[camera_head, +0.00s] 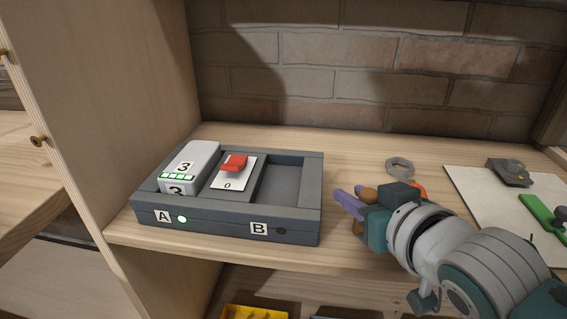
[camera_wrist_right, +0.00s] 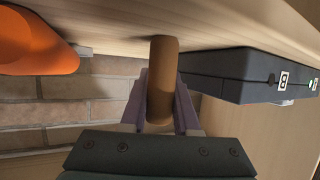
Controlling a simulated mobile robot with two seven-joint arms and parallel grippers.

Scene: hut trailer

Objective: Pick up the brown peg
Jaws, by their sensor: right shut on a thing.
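The brown peg (camera_wrist_right: 161,80) is a plain round cylinder. In the right wrist view it is held between the purple fingers of my right gripper (camera_wrist_right: 160,105). Its far end is close to the wooden shelf, and I cannot tell whether it touches. In the head view my right gripper (camera_head: 352,203) is low over the shelf, just right of the grey box, and partly hides the peg (camera_head: 369,194). My left gripper is in neither view.
The grey box (camera_head: 215,218) marked A and B holds a white block (camera_head: 190,160) and a red switch (camera_head: 234,162); its right compartment is empty. An orange object (camera_wrist_right: 35,45) and a grey ring (camera_head: 400,166) are near the gripper. A white board (camera_head: 475,190) lies right.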

